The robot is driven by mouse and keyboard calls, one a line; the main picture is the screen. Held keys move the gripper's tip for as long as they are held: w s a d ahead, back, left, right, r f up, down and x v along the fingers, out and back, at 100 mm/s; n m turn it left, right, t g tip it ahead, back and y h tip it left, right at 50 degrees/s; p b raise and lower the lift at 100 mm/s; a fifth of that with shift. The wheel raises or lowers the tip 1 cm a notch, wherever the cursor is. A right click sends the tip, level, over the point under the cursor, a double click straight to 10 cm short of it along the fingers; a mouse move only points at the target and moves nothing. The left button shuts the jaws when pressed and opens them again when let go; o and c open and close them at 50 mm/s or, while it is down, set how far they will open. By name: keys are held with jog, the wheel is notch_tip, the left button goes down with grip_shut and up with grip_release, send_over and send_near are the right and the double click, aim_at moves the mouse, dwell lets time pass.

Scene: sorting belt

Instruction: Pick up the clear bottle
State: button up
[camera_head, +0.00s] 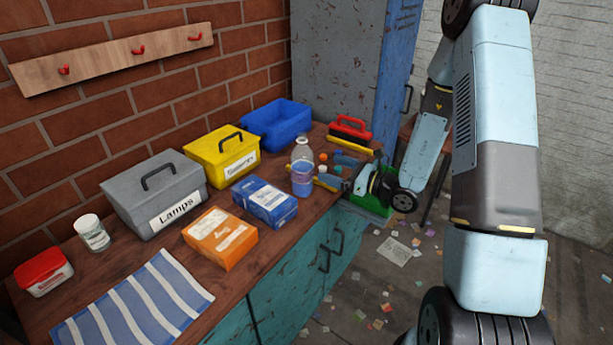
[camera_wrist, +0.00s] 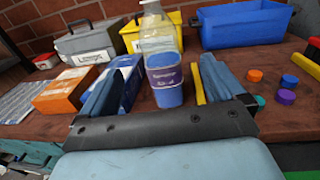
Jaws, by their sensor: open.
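The clear bottle (camera_head: 302,158) stands upright on the wooden worktop near its front edge. Its upper part is see-through; its lower part looks blue, with a purple lettered band. In the wrist view, the bottle (camera_wrist: 159,43) is in the middle, between the two blue fingers of my gripper (camera_wrist: 160,72). The fingers are open, one on each side, with gaps to the bottle. In the head view, my gripper (camera_head: 326,174) reaches in from the right at the bottle's side, partly hidden by small items and my wrist.
A blue carton (camera_head: 265,202) and an orange carton (camera_head: 220,238) stand left of the bottle. Behind are a grey Lamps box (camera_head: 178,181), a yellow box (camera_head: 205,146) and a blue bin (camera_head: 275,128). Small coloured caps (camera_wrist: 286,96) and a red-handled tool carrier (camera_head: 350,130) lie right.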

aim_at(297, 156)
jog(key=x, duration=1.3)
jog(key=shift+r, duration=0.1)
jog(key=c, duration=1.6)
jog(key=shift+c, duration=0.5)
jog(key=shift+r, duration=0.1)
